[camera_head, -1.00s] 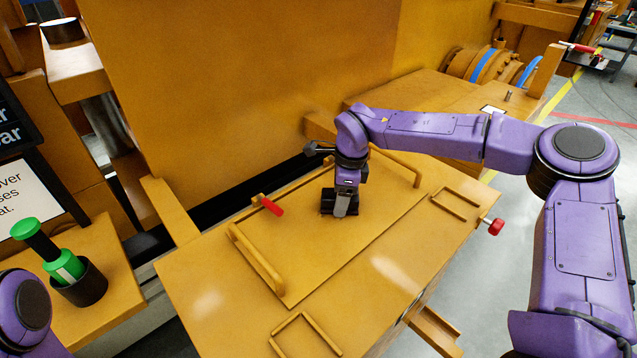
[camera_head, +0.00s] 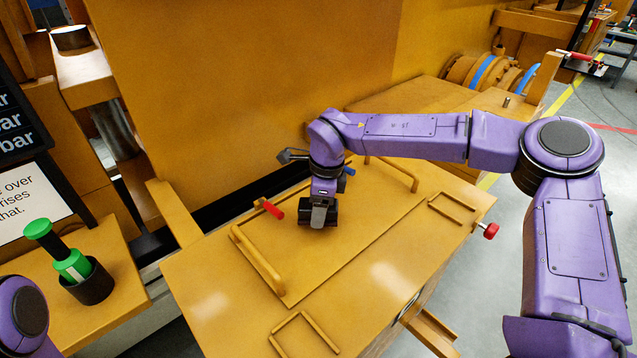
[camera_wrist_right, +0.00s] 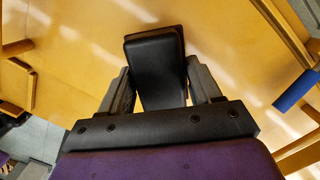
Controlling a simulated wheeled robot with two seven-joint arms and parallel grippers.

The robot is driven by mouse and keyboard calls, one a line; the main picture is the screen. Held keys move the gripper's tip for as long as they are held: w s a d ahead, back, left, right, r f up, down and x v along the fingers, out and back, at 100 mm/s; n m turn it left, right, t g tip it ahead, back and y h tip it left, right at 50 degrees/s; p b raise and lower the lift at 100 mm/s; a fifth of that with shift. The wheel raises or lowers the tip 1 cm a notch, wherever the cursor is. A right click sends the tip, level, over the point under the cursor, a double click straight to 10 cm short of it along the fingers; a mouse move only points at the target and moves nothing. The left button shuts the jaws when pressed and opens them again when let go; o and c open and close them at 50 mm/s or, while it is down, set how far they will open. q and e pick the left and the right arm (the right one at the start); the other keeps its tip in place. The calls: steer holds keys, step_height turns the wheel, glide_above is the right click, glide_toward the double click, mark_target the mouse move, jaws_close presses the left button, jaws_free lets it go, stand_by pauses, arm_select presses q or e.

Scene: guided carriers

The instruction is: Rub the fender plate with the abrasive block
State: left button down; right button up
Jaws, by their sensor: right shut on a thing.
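The fender plate (camera_head: 345,235) is the flat yellow panel on top of the yellow housing, with a bar handle near each end. My right gripper (camera_head: 319,213) is over the plate's left half, pointing down, shut on the black abrasive block (camera_head: 305,213). The block is down at the plate's surface, though its underside is hidden. In the right wrist view the block (camera_wrist_right: 156,70) sits between both fingers, with the yellow surface behind it. My left gripper is not in view; only a purple part of that arm shows at the lower left.
A red-handled clamp (camera_head: 271,208) stands at the plate's left back edge. A bar handle (camera_head: 258,258) rises left of my gripper. A red knob (camera_head: 491,231) sticks out at the right. A black cup (camera_head: 93,285) holds a green tool at the left. A tall yellow wall rises behind.

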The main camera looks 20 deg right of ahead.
step_height(320, 180, up, 4)
steer(key=p, duration=0.2)
steer(key=shift+a+f+p, duration=0.1)
steer(key=shift+f+p, duration=0.05)
steer(key=shift+p, duration=0.25)
steer(key=shift+r+p, duration=0.85)
